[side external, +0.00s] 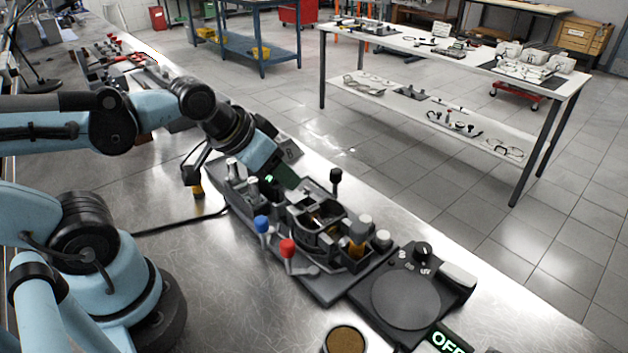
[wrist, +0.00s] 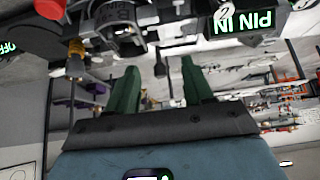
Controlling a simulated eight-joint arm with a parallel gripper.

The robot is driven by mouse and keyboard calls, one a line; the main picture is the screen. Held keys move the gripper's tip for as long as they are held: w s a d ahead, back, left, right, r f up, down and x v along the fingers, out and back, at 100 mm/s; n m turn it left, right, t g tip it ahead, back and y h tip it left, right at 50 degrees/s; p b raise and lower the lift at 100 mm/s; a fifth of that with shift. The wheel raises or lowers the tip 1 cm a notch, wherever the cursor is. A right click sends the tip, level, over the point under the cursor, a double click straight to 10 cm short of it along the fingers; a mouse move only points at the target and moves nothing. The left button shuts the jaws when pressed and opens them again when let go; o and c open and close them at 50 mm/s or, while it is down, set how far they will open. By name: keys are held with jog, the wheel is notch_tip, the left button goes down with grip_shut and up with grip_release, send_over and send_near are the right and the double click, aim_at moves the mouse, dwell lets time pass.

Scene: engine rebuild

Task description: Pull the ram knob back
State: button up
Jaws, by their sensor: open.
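A dark fixture (side external: 325,290) lies on the metal bench and carries several knobs. A blue knob (side external: 262,223) and a red knob (side external: 288,247) stand on its near side, and a black knob (side external: 336,175) on its far side. I cannot tell for sure which is the ram knob. My gripper (side external: 287,180) is over the fixture's upper left end, tilted down. A red knob (wrist: 50,9) shows at the top left there, clear of the fingers.
A black unit with a round plate (side external: 405,300) and an "OFF" display (side external: 447,341) adjoins the fixture's right end. An upside-down "PIN IN" display (wrist: 243,20) shows in the wrist view. A brown-topped round part (side external: 345,340) stands at the front. A cable (side external: 180,224) crosses the bench.

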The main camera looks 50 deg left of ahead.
jog(key=shift+w, duration=0.1)
notch_tip(320, 180, up, 7)
jog(key=m+g, duration=0.7)
jog(key=m, duration=0.2)
send_over(336, 170)
notch_tip(336, 170, down, 11)
jog(key=shift+f, duration=0.1)
grip_shut()
